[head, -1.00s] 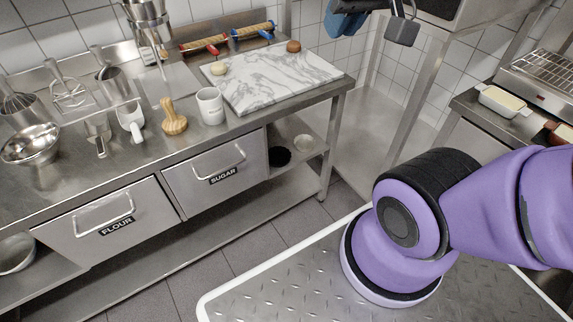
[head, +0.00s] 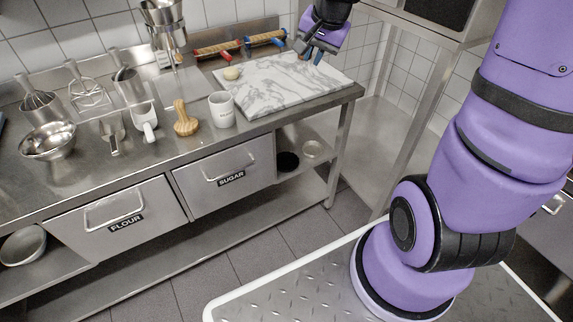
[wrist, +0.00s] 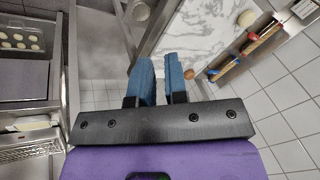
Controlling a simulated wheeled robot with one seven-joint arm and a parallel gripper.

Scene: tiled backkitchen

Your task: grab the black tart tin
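The black tart tin (head: 287,161) is a small, dark round shape on the shelf under the steel counter, right of the SUGAR drawer. A pale round tin (head: 312,149) sits beside it on the right. My gripper (head: 312,54) is above the back right part of the marble board, higher than the tin and well apart from it. In the wrist view its two blue fingers (wrist: 160,65) stand a little apart with nothing between them. A pale round tin (wrist: 140,12) shows at the top of the wrist view. I cannot make out the black tin there.
The marble board (head: 280,85) lies on the counter above the shelf. A mug (head: 221,110) and a wooden tool (head: 185,120) stand left of it. The counter leg (head: 338,155) bounds the shelf on the right. Rolling pins (head: 218,50) lie at the back.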

